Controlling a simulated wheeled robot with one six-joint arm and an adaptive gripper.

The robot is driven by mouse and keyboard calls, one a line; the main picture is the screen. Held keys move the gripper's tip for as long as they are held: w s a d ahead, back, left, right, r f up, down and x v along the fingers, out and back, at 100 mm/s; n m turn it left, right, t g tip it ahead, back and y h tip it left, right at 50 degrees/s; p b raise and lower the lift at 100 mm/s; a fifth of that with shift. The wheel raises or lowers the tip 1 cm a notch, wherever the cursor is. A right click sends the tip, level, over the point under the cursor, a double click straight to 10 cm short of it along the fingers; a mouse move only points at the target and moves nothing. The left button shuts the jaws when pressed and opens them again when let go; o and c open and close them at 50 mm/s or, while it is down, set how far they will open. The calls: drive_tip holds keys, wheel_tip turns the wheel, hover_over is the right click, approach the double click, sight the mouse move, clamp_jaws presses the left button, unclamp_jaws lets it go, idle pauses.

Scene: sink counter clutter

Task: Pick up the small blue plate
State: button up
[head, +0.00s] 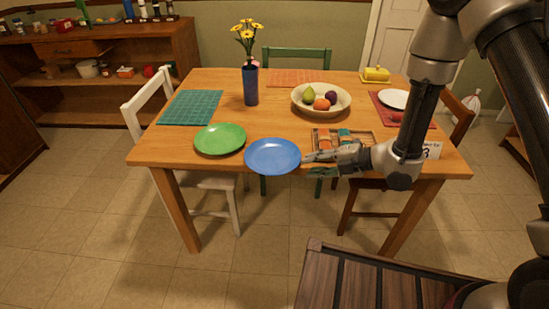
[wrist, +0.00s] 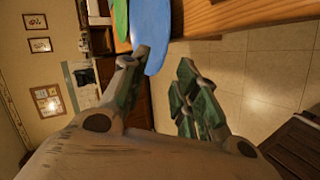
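The blue plate (head: 272,156) lies on the wooden table at its front edge, partly overhanging it. It also shows at the top of the wrist view (wrist: 152,35), partly behind one finger. My gripper (head: 309,164) is at the plate's right side, by the table's front edge. In the wrist view, my gripper's two fingers (wrist: 164,60) are spread with nothing held between them. The plate's rim appears close to the fingertips; I cannot tell whether they touch.
A green plate (head: 220,139) lies left of the blue one. Behind are a blue vase (head: 250,86) with yellow flowers and a fruit bowl (head: 299,104). A wooden tray (head: 330,137) with small items lies just behind my gripper. A white chair (head: 150,98) stands at the left.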

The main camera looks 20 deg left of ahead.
sight(292, 169)
drive_tip(key=x, duration=0.6)
drive_tip(key=shift+s+a+f, duration=0.15)
drive_tip(key=shift+a+f, duration=0.15)
drive_tip(key=shift+f, duration=0.1)
drive_tip(key=shift+c, duration=0.3)
clamp_jaws()
